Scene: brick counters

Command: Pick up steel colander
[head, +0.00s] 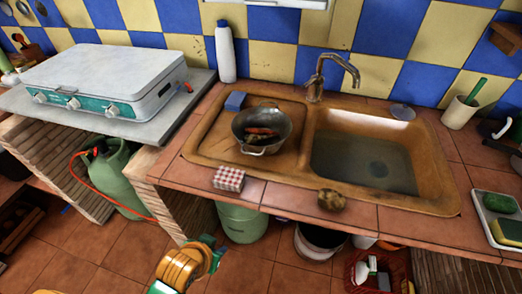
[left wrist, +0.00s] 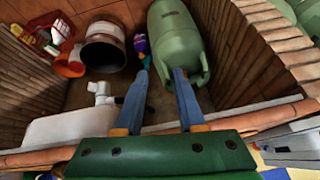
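The steel colander (head: 272,142) is a grey metal bowl with small side handles. It sits upright on the drainboard, left of the sink basin, with orange and dark food-like items inside. My left gripper shows only partly at the bottom of the head view (head: 207,242), in front of and below the counter, well apart from the colander. In the left wrist view its two blue-grey fingers (left wrist: 160,76) are spread with nothing between them. The colander is not visible in the left wrist view. My right gripper is not in view.
The brown sink (head: 437,190) has water in its basin. A checkered box (head: 229,180) and a brown lump (head: 331,200) lie on the counter's front edge. A blue sponge (head: 235,101) and white bottle (head: 225,52) stand behind. Below are a green gas bottle (left wrist: 180,45) and bucket (left wrist: 103,47).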

